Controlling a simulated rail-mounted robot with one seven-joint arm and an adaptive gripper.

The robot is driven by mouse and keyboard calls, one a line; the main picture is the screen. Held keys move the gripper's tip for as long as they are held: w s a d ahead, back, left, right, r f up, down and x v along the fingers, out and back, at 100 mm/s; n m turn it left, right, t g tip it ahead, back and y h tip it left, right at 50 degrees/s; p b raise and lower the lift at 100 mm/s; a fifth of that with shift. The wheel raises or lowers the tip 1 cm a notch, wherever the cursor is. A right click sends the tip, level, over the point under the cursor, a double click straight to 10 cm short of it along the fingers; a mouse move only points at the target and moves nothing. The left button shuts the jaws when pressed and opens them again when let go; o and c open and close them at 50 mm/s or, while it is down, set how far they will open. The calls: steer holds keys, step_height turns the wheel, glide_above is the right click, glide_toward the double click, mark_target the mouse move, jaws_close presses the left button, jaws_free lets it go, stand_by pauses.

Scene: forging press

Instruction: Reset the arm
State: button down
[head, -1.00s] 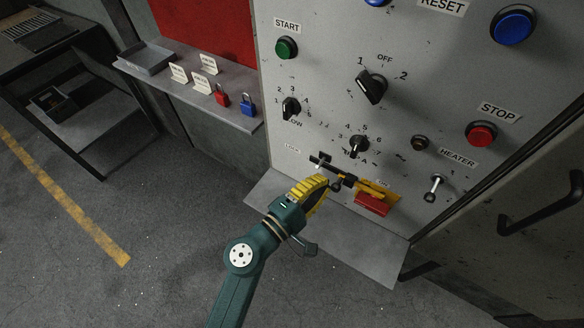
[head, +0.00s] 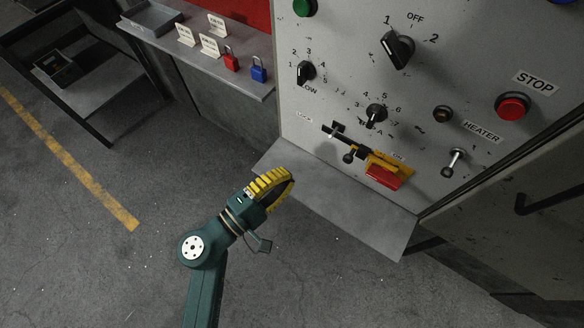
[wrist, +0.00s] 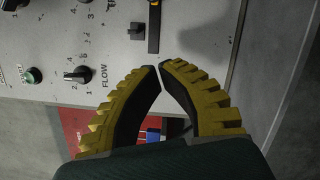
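My gripper (head: 288,178) has yellow ribbed fingers with dark inner pads. In the head view it hangs in front of the grey shelf below the control panel, apart from the panel. In the wrist view the fingertips (wrist: 160,68) come together, with only a narrow gap behind them and nothing held. The black lever with a round knob (head: 348,157) on the panel is clear of the fingers. Beside it is a red block on a yellow plate (head: 383,177).
The panel (head: 330,85) carries several knobs, a red STOP button (head: 512,106) and a HEATER switch (head: 455,160). The sloping grey shelf (head: 340,205) juts out below. A side shelf holds a red padlock (head: 231,60) and a blue padlock (head: 259,70).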

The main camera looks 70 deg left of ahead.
stand_by(0.5)
steer(key=w+d+r+m+t+h, duration=0.1)
steer(key=w+d+r+m+h, duration=0.65)
steer(key=d, duration=0.35)
steer(key=w+d+r+m+t+h, duration=0.1)
steer(key=w+d+r+m+h, duration=0.55)
steer(key=w+d+r, duration=0.35)
steer(key=s+d+r+m+h, duration=0.1)
steer(key=d+r+m, duration=0.55)
steer(key=d, duration=0.35)
steer(key=s+d+r+m+h, duration=0.1)
steer(key=s+d+r+m, duration=0.1)
steer(key=d+r+m, duration=0.6)
steer(key=a+r+n+t+y+p, duration=0.2)
steer(key=a+r+t+y+p, duration=0.25)
steer(key=y, duration=0.45)
step_height(320, 180, up, 35)
steer(key=g+p, duration=0.2)
steer(key=p, duration=3.2)
steer(key=shift+w+a, duration=0.25)
steer(key=shift+a, duration=0.2)
